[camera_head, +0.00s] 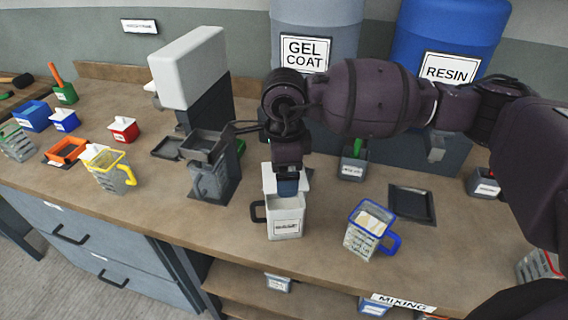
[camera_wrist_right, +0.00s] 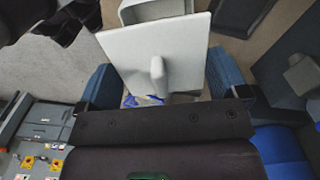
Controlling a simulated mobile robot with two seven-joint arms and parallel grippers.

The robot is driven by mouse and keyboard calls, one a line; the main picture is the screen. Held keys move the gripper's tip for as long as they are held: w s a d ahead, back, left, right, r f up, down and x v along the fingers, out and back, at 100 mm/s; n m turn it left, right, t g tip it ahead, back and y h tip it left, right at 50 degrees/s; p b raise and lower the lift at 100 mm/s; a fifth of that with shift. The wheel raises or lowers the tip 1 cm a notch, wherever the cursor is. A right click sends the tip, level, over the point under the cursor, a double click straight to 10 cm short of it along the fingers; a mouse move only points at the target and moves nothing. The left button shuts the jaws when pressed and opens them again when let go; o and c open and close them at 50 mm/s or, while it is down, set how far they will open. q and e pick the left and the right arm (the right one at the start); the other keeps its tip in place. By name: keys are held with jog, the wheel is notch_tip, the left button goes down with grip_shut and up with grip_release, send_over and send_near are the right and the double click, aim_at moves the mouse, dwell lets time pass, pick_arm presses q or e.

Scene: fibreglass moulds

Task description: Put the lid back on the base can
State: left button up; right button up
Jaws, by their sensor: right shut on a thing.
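The base can (camera_head: 287,226) is a white, open-topped container with a dark handle on its left and a small label on its front. It stands upright at the front middle of the bench. My right gripper (camera_head: 287,184) is right above and behind its opening, shut on the white square lid (camera_head: 268,180). The right wrist view shows the lid (camera_wrist_right: 135,48) as a flat plate with a knob, between the blue fingers. Part of the white can (camera_wrist_right: 162,12) shows beyond it. I cannot tell whether lid and can touch. My left gripper is not in the head view.
A blue-handled cup (camera_head: 365,232) stands right of the can, near a dark tray (camera_head: 411,204). A grey scale stand with a jug (camera_head: 210,178) is on the left. The gel coat drum (camera_head: 318,20) and resin drum (camera_head: 450,30) stand behind. The bench's front edge is close.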

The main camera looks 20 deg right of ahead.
notch_tip(320, 180, down, 2)
jog(key=shift+f+b, duration=0.2)
jog(key=shift+b, duration=0.25)
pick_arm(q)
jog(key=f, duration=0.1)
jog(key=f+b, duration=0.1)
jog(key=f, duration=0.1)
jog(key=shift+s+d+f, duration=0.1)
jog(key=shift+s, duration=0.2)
pick_arm(e)
jog(key=shift+f, duration=0.95)
pick_arm(q)
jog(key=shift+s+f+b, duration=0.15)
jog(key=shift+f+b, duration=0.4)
jog(key=shift+b, duration=0.05)
pick_arm(e)
jog(key=shift+f, duration=0.15)
dwell(0.9)
jog(key=o, duration=0.6)
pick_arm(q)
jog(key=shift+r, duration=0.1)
pick_arm(e)
jog(key=shift+o, duration=0.2)
jog(key=shift+r+p, duration=1.6)
jog(key=shift+r, duration=1.95)
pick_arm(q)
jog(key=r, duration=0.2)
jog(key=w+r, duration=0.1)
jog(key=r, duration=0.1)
